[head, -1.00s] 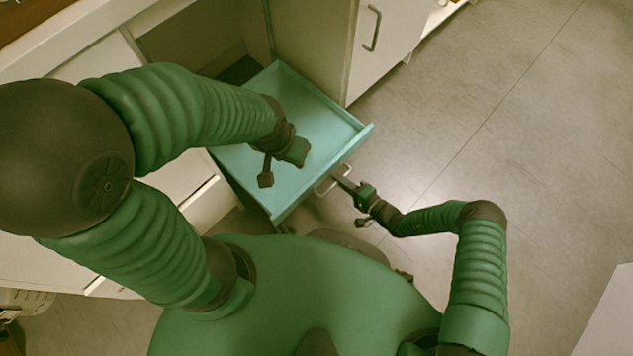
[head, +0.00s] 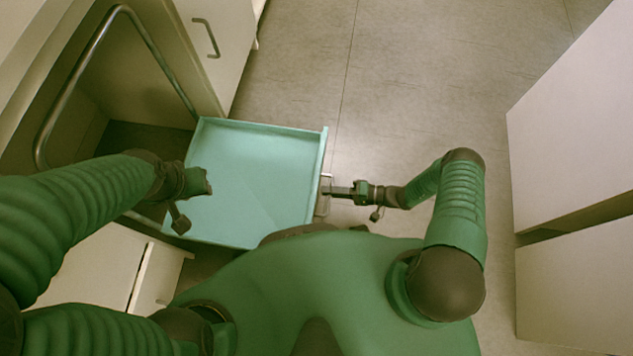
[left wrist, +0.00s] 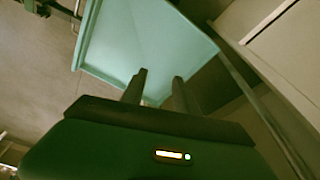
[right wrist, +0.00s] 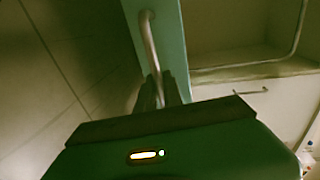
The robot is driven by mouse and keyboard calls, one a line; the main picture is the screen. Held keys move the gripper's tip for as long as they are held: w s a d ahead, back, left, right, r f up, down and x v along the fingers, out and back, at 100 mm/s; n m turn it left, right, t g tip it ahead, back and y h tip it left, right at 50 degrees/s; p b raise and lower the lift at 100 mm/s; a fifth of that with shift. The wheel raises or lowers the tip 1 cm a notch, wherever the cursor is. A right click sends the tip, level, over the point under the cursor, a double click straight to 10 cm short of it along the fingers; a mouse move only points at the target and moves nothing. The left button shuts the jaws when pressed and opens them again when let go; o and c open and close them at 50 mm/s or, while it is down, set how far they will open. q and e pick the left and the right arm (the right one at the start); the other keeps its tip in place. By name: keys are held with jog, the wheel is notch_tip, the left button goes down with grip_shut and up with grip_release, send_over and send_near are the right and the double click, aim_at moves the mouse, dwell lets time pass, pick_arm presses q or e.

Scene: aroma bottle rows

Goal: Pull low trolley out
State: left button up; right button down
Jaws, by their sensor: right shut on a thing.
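The low trolley (head: 258,180) is a shallow teal tray with low walls, standing out from the cabinet opening, its rear left part still near the opening. Its front panel faces right and carries a metal bar handle (head: 325,203); the panel (right wrist: 168,35) and handle (right wrist: 149,45) also show in the right wrist view. My right gripper (head: 332,190) is shut on the handle. My left gripper (head: 204,183) is above the trolley's left side, empty. Its fingers (left wrist: 158,85) are apart in the left wrist view, with the trolley (left wrist: 140,40) beyond them.
A bent metal rail (head: 75,75) frames the dark cabinet opening at left. A cabinet door with a handle (head: 208,38) is behind the trolley. White cabinets (head: 575,120) stand at far right. Grey floor (head: 420,90) between them is clear.

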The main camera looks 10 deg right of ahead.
jog(key=shift+s+d+f, duration=0.1)
jog(key=shift+d+f, duration=0.1)
jog(key=shift+d, duration=0.2)
jog(key=c, duration=1.5)
grip_release()
jog(key=shift+r, duration=0.1)
jog(key=p+v, duration=0.3)
jog(key=v, duration=1.3)
jog(key=shift+d, duration=0.35)
jog(key=shift+s, duration=0.15)
